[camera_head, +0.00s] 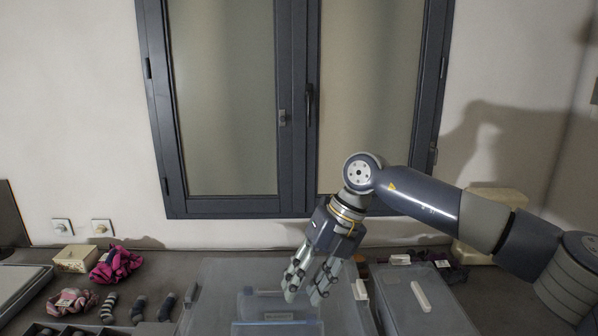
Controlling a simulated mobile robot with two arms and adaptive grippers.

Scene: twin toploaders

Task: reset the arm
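My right arm comes in from the right, and my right gripper (304,298) hangs down over the middle of the worktop. Its two grey fingers are apart, with nothing seen between them. Below the fingertips is a grey top-loader lid (225,290); I cannot tell how far above it the fingers are. A second grey top-loader (445,305) lies to the right, with a pale bar-shaped handle (420,296) on it. My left gripper is not in view.
A dark-framed window (296,110) fills the wall behind. At the left are a pink cloth bundle (116,264), a small cream box (76,258), a striped pink cloth (72,301) and rolled socks (108,307). A beige container (490,200) stands behind my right arm.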

